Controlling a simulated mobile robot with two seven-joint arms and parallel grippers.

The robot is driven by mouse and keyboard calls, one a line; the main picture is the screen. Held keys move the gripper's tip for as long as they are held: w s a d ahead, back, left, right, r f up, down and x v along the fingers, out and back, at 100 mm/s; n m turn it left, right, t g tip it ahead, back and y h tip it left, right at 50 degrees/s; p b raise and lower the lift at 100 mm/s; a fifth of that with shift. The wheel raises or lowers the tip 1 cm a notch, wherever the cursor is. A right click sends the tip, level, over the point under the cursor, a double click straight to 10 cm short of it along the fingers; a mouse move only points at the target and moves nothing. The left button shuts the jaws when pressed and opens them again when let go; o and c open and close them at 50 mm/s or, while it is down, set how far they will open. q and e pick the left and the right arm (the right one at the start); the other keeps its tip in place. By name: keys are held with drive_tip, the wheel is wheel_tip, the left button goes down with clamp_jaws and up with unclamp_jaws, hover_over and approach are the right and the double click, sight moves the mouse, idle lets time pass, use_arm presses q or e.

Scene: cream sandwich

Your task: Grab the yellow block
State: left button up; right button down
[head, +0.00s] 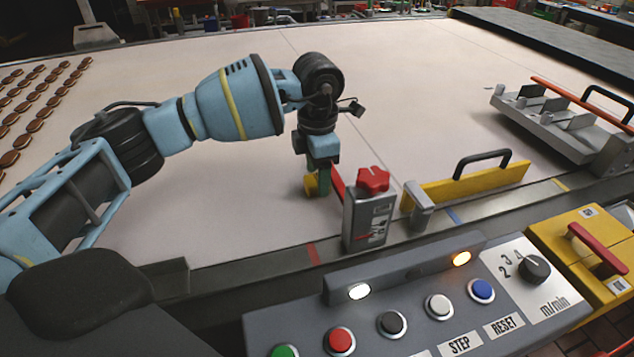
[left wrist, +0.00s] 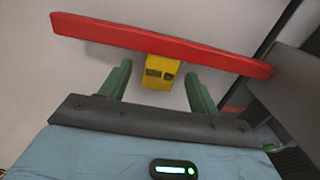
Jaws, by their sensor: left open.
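A small yellow block (head: 310,186) is at the conveyor's near side, beside my left gripper (head: 322,180), partly hidden by its green fingers. In the left wrist view the yellow block (left wrist: 161,72) lies between the two spread fingers of my left gripper (left wrist: 158,82), with a gap on each side. A red bar (left wrist: 160,44) runs across just beyond the fingertips, against or close to the block; I cannot tell if they are joined. In the head view the red bar (head: 337,183) is mostly hidden. My right gripper is not in view.
A grey post with a red knob (head: 373,181) stands close to the right of my left gripper. A yellow plate with a black handle (head: 466,186) is farther right. The control panel (head: 400,325) lies in front. Brown cookies (head: 38,126) sit in rows at far left.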

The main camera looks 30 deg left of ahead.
use_arm(q)
drive_tip(key=shift+f, duration=0.75)
drive_tip(key=shift+c, duration=0.3)
drive_tip(key=shift+r, duration=0.1)
drive_tip(key=c, duration=1.1)
